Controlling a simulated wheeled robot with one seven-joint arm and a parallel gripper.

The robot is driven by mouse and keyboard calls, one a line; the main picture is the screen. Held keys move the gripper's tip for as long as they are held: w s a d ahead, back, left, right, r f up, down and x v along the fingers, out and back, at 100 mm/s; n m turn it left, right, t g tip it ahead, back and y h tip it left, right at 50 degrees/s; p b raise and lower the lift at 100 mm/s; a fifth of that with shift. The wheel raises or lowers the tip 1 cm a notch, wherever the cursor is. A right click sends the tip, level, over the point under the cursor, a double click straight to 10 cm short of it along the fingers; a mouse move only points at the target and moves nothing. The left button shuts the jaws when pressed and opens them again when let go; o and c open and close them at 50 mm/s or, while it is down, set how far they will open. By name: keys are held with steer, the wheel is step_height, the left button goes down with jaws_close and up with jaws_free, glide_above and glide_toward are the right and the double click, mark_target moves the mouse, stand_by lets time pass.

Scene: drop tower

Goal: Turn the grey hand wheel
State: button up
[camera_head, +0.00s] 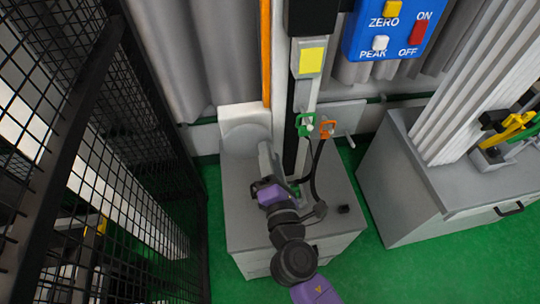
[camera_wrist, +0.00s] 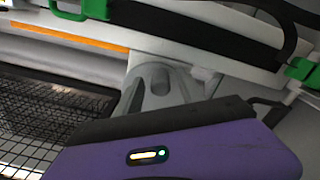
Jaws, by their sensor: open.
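No grey hand wheel with a clear rim or spokes shows. A rounded light grey part (camera_head: 245,128) stands at the back left of the grey cabinet (camera_head: 240,225) in the head view. A grey bar (camera_head: 265,158) slopes down from it toward my gripper (camera_head: 264,183). A rounded grey form with a hollow (camera_wrist: 160,85) shows in the wrist view just beyond my purple gripper body; I cannot tell whether it is the wheel. My gripper is open, low over the cabinet, near the bar's lower end. My arm hides part of the cabinet top, and I cannot make out contact.
A black mesh fence (camera_head: 125,150) stands close on the left. A dark column with a yellow label (camera_head: 311,60) rises behind the cabinet, with green (camera_head: 305,125) and orange (camera_head: 327,128) clamps. A black cable (camera_head: 316,172) hangs there. Another grey cabinet (camera_head: 400,200) stands right; green floor lies between.

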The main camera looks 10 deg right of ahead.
steer(key=s+b, duration=0.2)
steer(key=s, duration=0.5)
steer(key=shift+s, duration=0.3)
steer(key=s+d+m+g, duration=0.1)
steer(key=s+d+m, duration=0.3)
steer(key=s+m, duration=0.4)
steer(key=s+d+m+g+b, duration=0.1)
steer(key=s+d+m, duration=0.3)
steer(key=s+m, duration=0.3)
steer(key=s+d+m+g, duration=0.1)
steer(key=s+d+m, duration=0.4)
steer(key=s, duration=0.8)
steer(key=m, duration=0.3)
steer(key=shift+s+m+b, duration=0.3)
